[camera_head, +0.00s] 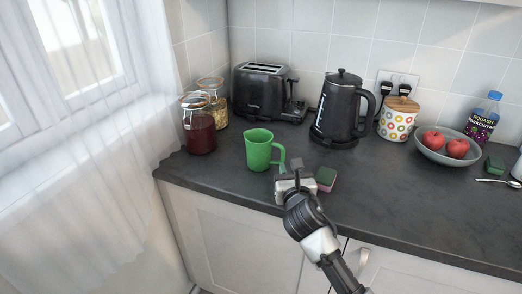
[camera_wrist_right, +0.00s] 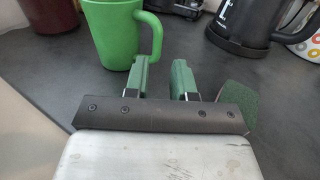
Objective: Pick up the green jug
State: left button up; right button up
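The green jug (camera_head: 260,150) stands upright on the dark counter near its left end, with its handle to the right. My right gripper (camera_head: 289,164) is just right of the jug, low over the counter near the front edge. In the right wrist view the jug (camera_wrist_right: 108,32) is ahead and to the left, its handle close beyond the fingertips. The right gripper (camera_wrist_right: 164,62) has its two fingers apart with nothing between them; I see no contact with the jug. My left gripper is in neither view.
A sponge (camera_head: 326,178) lies just right of my right gripper. Behind are two jars (camera_head: 199,130), a black toaster (camera_head: 262,92) and a black kettle (camera_head: 340,108). A patterned canister (camera_head: 397,122) and a bowl (camera_head: 446,155) of red fruit stand right. The front middle-right counter is clear.

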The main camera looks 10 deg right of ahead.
aim_at(283, 157)
jog(key=shift+w, duration=0.75)
jog(key=w, duration=0.5)
jog(key=shift+w+d+f, duration=0.2)
jog(key=shift+w+f, duration=0.05)
jog(key=shift+w, duration=0.05)
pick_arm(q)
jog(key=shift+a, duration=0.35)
pick_arm(e)
jog(key=shift+c, duration=0.5)
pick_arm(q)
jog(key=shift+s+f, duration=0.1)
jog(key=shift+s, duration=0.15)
pick_arm(e)
jog(key=shift+r, duration=0.1)
grip_shut()
